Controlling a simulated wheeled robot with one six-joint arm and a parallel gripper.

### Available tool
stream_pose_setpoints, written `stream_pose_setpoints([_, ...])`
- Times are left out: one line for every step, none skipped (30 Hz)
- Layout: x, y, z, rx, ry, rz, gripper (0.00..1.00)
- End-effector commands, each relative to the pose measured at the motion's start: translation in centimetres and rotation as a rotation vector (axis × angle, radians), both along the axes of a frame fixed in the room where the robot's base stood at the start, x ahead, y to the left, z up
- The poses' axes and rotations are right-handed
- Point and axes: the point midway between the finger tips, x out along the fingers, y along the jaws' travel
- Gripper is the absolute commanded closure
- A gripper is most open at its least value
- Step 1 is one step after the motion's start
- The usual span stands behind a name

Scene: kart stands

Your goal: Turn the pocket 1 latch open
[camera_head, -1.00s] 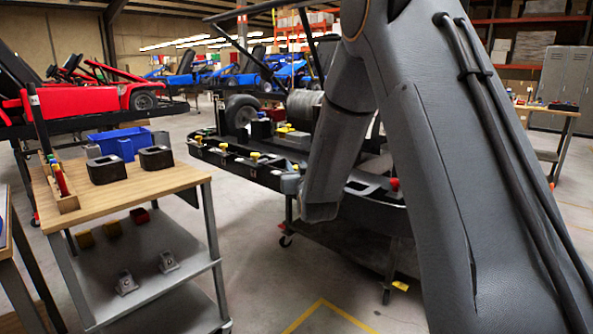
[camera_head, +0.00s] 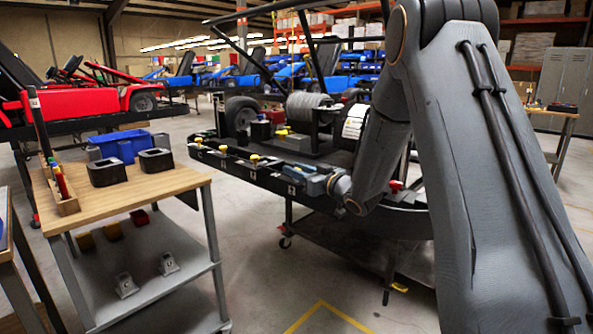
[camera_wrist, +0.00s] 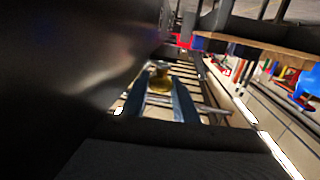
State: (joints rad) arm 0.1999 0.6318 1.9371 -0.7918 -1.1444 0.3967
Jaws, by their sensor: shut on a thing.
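Several yellow latch knobs stand in a row along the near edge of the black kart frame (camera_head: 270,180). One yellow knob (camera_head: 254,158) shows left of my gripper (camera_head: 308,180), which is at that edge in the head view. In the wrist view, the two blue-grey fingers of my gripper (camera_wrist: 161,92) are shut on a yellow latch knob (camera_wrist: 160,78). Its lower part is hidden between the fingers. I cannot read the pocket numbers, so I cannot tell which pocket this knob belongs to.
A red knob (camera_head: 396,186) sits right of my gripper on the same edge. Wheels and upright bars rise behind it. A wooden-topped cart (camera_head: 130,187) with black blocks and a blue bin (camera_head: 120,145) stands left. The floor between is clear.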

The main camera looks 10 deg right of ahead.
Motion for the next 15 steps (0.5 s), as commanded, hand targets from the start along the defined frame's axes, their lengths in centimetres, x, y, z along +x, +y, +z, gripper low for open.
stream_pose_setpoints([0.03, -0.04, 0.06, 0.000, -0.001, 0.001, 0.96])
stream_pose_setpoints([0.04, -0.03, 0.07, 0.000, -0.001, 0.002, 0.96])
stream_pose_setpoints([0.04, -0.03, 0.07, 0.000, -0.001, 0.003, 0.96])
stream_pose_setpoints([0.04, -0.03, 0.07, 0.000, -0.001, 0.003, 0.96])
stream_pose_setpoints([0.05, -0.02, 0.08, 0.000, -0.001, 0.003, 0.96])
stream_pose_setpoints([0.05, -0.02, 0.08, 0.000, -0.002, 0.003, 0.96])
stream_pose_setpoints([0.05, -0.02, 0.08, 0.000, -0.002, 0.003, 0.96])
stream_pose_setpoints([0.05, -0.02, 0.09, 0.000, -0.002, 0.003, 0.96])
stream_pose_setpoints([0.05, -0.02, 0.10, 0.000, -0.002, 0.002, 0.96])
stream_pose_setpoints([0.05, -0.02, 0.10, 0.000, -0.002, 0.002, 0.96])
stream_pose_setpoints([0.05, -0.02, 0.11, 0.000, -0.002, 0.002, 0.96])
stream_pose_setpoints([0.05, -0.02, 0.11, 0.000, -0.002, 0.002, 0.67])
stream_pose_setpoints([0.05, -0.02, 0.11, 0.000, -0.002, 0.002, 0.62])
stream_pose_setpoints([0.05, -0.01, 0.10, 0.000, -0.002, 0.002, 0.57])
stream_pose_setpoints([0.05, -0.01, 0.10, 0.000, -0.002, 0.002, 0.57])
